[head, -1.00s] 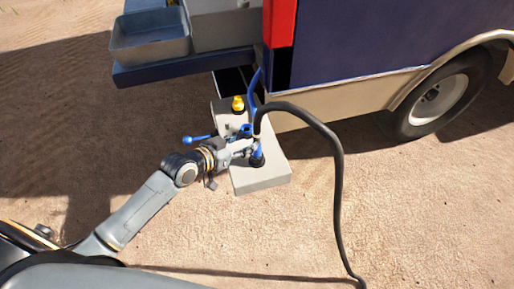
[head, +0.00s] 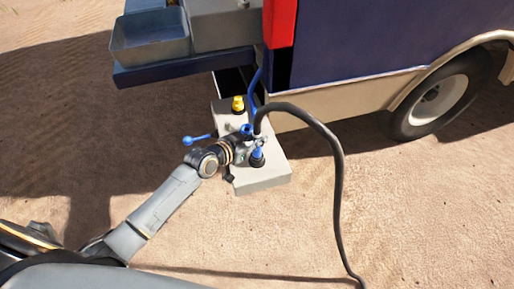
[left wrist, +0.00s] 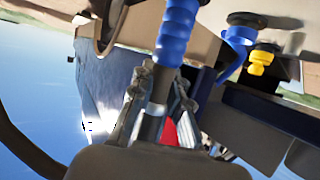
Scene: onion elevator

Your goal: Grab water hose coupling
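A grey box (head: 270,178) stands on the ground beside the vehicle. A blue ribbed fitting (head: 257,158) stands on it, and shows at the top of the left wrist view (left wrist: 177,30) with a metal stem (left wrist: 156,88) at its end. A black hose (head: 325,132) arches from beside this fitting down to the ground. My left gripper (head: 256,144) is at the fitting's upper end. In the left wrist view its fingers (left wrist: 160,85) lie on both sides of the stem; whether they press on it cannot be told. My right gripper is not in view.
A blue hose (head: 253,90) runs up to the vehicle (head: 375,40). A grey bin (head: 150,38) stands on a ledge above the box. Bare ground lies in front.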

